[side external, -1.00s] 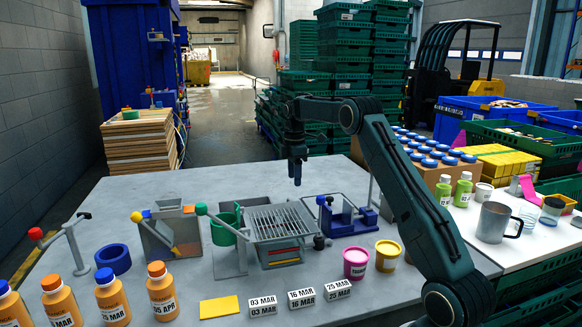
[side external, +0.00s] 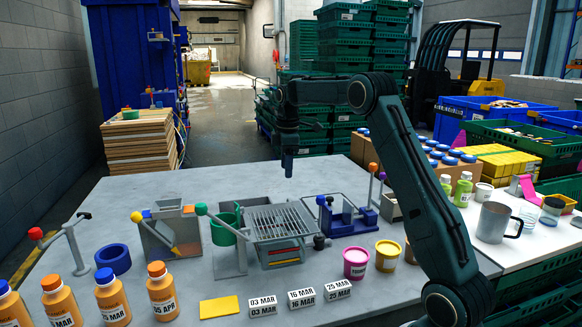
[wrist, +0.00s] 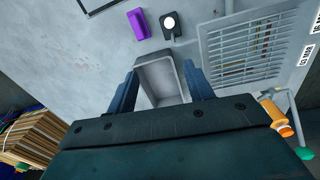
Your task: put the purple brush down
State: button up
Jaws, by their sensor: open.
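The purple brush (wrist: 150,23) appears as a purple block lying on the grey table near the top of the wrist view. It is apart from the fingers, and I cannot make it out in the side external view. My gripper (side external: 288,168) hangs above the back of the table, behind the slatted grate. In the wrist view its two fingers (wrist: 162,88) are spread apart. A grey open tray (wrist: 163,68) shows between and beyond them; its height relative to the fingertips is unclear.
A small black block with a white disc (wrist: 170,25) is beside the brush. The grate (side external: 280,222) stands close by, with a green-cup stand (side external: 226,235) and a blue fixture (side external: 343,222) at its sides. Bottles, pots and date blocks line the front.

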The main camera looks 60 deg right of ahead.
jog(key=s+a+r+m+t, duration=0.1)
jog(key=s+a+r, duration=0.25)
jog(key=a, duration=0.25)
jog(key=s+a+r+m, duration=0.1)
jog(key=s+a+r, duration=0.25)
jog(key=a, duration=0.25)
jog(key=s+a+r+m+t, duration=0.1)
jog(key=s+a+r+m, duration=0.1)
jog(key=s+a+r, duration=0.3)
jog(key=s+a+f+m+t, duration=0.1)
jog(key=s+a+f, duration=0.3)
jog(key=s, duration=0.5)
jog(key=s+a+f+m+t, duration=0.2)
jog(key=s+a+f, duration=0.2)
jog(key=s+a, duration=0.4)
jog(key=shift+s+a+f+m, duration=0.15)
jog(key=shift+s+a+m, duration=0.05)
jog(key=shift+s+m, duration=0.2)
jog(key=shift+w, duration=0.1)
